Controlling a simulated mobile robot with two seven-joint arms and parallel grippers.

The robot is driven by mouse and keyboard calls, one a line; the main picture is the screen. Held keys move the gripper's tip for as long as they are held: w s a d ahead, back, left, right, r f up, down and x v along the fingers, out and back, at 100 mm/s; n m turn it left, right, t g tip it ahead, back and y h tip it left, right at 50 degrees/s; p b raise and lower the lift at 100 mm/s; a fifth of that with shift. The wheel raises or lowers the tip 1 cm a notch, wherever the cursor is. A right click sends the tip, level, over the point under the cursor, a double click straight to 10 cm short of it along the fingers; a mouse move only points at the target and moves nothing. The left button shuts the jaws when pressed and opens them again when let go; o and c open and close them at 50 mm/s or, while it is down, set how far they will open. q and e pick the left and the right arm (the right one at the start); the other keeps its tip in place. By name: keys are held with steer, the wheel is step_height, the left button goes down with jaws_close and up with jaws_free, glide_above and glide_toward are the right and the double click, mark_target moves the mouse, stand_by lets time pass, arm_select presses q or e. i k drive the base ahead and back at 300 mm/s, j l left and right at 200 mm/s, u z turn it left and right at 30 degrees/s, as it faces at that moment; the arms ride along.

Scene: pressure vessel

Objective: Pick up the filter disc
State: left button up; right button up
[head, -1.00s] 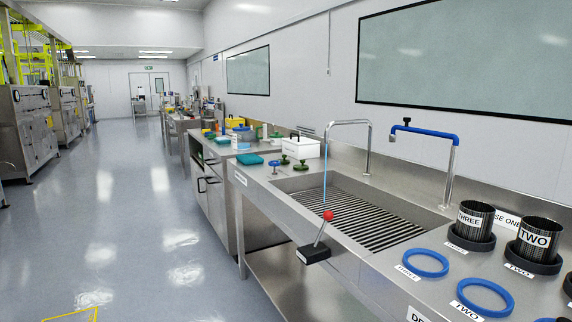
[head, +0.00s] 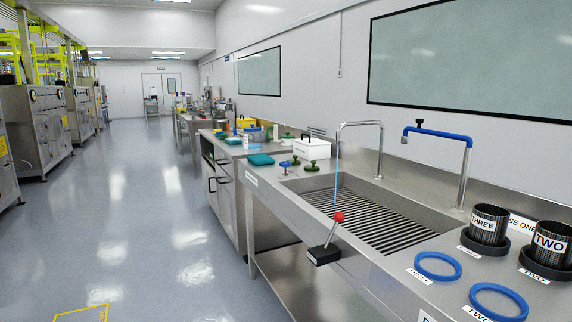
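No thing that I can name for sure as the filter disc shows in the head view. On the steel counter at the lower right lie a blue ring labelled THREE (head: 438,280) and a blue ring labelled TWO (head: 499,317). Behind them stand a dark ribbed cylinder labelled THREE (head: 489,225) and another labelled TWO (head: 551,244), each in a black round base. Neither of my grippers is in view.
A sink with a slatted grate (head: 375,215) and a tap (head: 360,128) is set in the counter. A red-knobbed lever (head: 338,217) sticks out at its front edge. A blue-topped arm (head: 437,134) stands behind. The floor (head: 150,220) at left is clear.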

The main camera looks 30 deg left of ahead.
mark_target(294, 162)
steer(key=i+j, duration=0.25)
steer(key=j, duration=0.4)
steer(key=i+j, duration=0.3)
steer(key=j, duration=0.3)
steer(key=i+j, duration=0.25)
steer(key=j, duration=0.4)
steer(key=i+j+u, duration=0.1)
steer(key=i+j, duration=0.15)
steer(key=j, duration=0.35)
steer(key=i+j, duration=0.3)
steer(key=j, duration=0.3)
steer(key=i+j, duration=0.3)
steer(key=j, duration=0.3)
steer(key=i+j, duration=0.3)
steer(key=j, duration=0.3)
steer(key=i+j, duration=0.25)
steer(key=j, duration=0.4)
steer(key=u, duration=0.05)
